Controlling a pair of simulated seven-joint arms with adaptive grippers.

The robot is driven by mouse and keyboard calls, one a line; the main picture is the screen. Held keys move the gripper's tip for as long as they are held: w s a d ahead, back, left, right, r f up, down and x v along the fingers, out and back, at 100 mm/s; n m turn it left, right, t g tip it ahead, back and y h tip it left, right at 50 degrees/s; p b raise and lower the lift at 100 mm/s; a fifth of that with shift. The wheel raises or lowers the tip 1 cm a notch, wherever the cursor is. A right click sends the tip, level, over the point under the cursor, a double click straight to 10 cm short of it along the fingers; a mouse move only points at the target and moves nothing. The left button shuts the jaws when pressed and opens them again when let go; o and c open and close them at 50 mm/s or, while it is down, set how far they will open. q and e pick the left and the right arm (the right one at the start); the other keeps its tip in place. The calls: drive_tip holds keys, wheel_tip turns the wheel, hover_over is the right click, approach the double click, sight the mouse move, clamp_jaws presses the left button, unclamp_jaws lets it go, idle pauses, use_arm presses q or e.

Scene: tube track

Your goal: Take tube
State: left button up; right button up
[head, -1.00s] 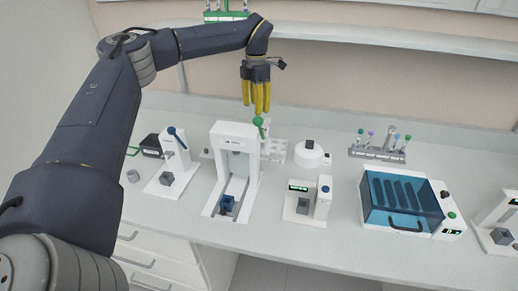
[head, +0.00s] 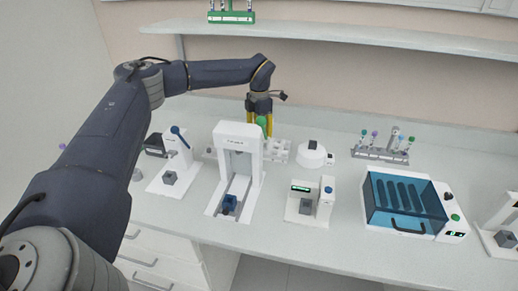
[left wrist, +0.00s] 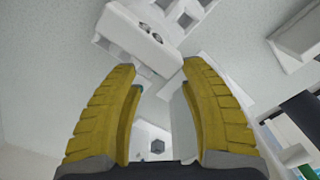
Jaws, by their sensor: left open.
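A tube with a green cap (head: 262,121) stands at the white rack (head: 277,149) behind the tall white device; its lower part is hidden. My left gripper (head: 258,118) points down at this tube, its yellow fingers around or just behind the green cap; I cannot tell which. In the left wrist view the fingers of my left gripper (left wrist: 158,75) are spread apart, with no tube clearly seen between them. More tubes with coloured caps stand in a grey rack (head: 379,154) to the right. My right gripper is not in view.
The tall white device (head: 254,160) stands in front of the rack. A round white device (head: 311,155) is right of it, and a blue-lidded box (head: 405,205) is further right. A shelf (head: 340,38) runs above, with a green rack (head: 222,16) on it.

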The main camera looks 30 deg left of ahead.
use_arm(q)
drive_tip(key=shift+f, duration=2.25)
clamp_jaws()
